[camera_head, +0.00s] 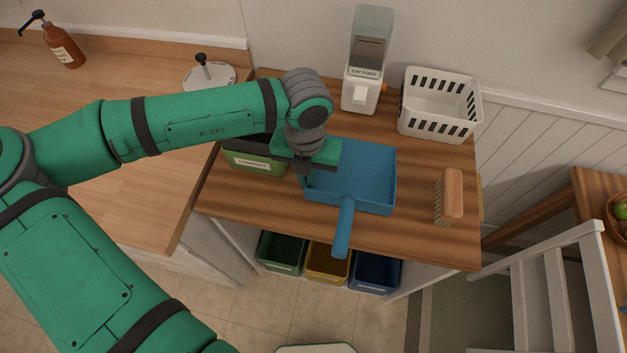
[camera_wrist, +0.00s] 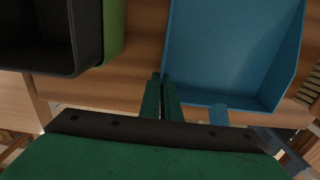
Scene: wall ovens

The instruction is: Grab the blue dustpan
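The blue dustpan (camera_head: 362,175) is at the middle of the wooden counter, with its handle (camera_head: 344,228) toward the front and jutting past the counter's edge. In the wrist view the dustpan (camera_wrist: 232,50) fills the upper right. My gripper (camera_head: 304,180) is at the dustpan's left side, pointing down. In the wrist view its two green fingers (camera_wrist: 161,84) are close together, with the dustpan's thin left wall between their tips. The gripper looks shut on that wall. The fingertips are partly hidden in the head view.
A green compost bin (camera_head: 250,158) stands just left of my gripper. A cat food dispenser (camera_head: 366,70) and a white basket (camera_head: 438,108) stand behind the dustpan. A wooden brush (camera_head: 451,194) is to the right. Small bins (camera_head: 327,262) sit below the counter.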

